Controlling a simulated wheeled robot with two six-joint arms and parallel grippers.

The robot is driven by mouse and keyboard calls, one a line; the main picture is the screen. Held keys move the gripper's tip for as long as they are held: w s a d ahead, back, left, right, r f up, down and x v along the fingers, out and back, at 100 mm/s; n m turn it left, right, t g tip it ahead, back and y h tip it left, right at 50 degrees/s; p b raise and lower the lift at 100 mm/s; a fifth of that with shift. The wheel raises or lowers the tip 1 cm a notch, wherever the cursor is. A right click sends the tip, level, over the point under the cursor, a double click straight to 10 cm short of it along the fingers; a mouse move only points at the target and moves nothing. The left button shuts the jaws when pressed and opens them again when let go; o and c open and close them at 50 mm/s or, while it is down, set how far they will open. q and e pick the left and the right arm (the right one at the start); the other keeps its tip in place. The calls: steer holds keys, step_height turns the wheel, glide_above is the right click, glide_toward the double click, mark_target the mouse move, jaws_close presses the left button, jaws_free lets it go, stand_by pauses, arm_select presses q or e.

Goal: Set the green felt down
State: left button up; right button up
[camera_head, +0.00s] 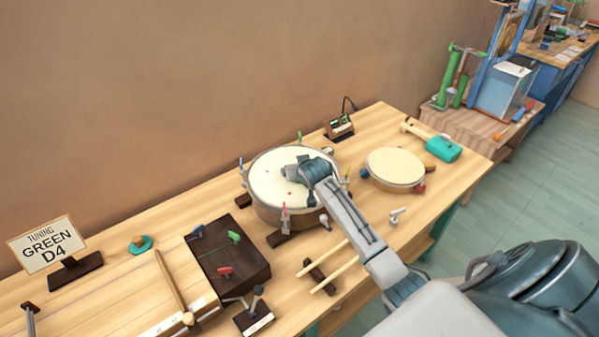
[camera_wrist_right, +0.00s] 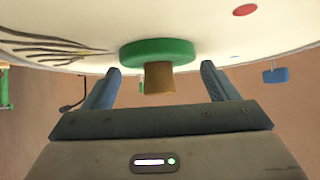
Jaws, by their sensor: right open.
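The green felt (camera_wrist_right: 158,52) is a round green disc with a short brown stub (camera_wrist_right: 158,78), and it lies against the white drum head in the right wrist view. My right gripper (camera_wrist_right: 160,78) is open, with one finger on each side of the stub and a gap to both. In the head view my right gripper (camera_head: 300,170) is over the large drum (camera_head: 262,180), and it hides the felt there. A small red dot shows on the drum head. My left gripper is not in view.
A smaller drum (camera_head: 395,167) stands right of the large one. A dark wooden block (camera_head: 230,260) with coloured clips, two sticks (camera_head: 335,267) and a sign reading "TUNING GREEN D4" (camera_head: 46,246) are on the table. Clips with upright coloured ends ring the large drum.

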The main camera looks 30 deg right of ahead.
steer(key=c, duration=1.1)
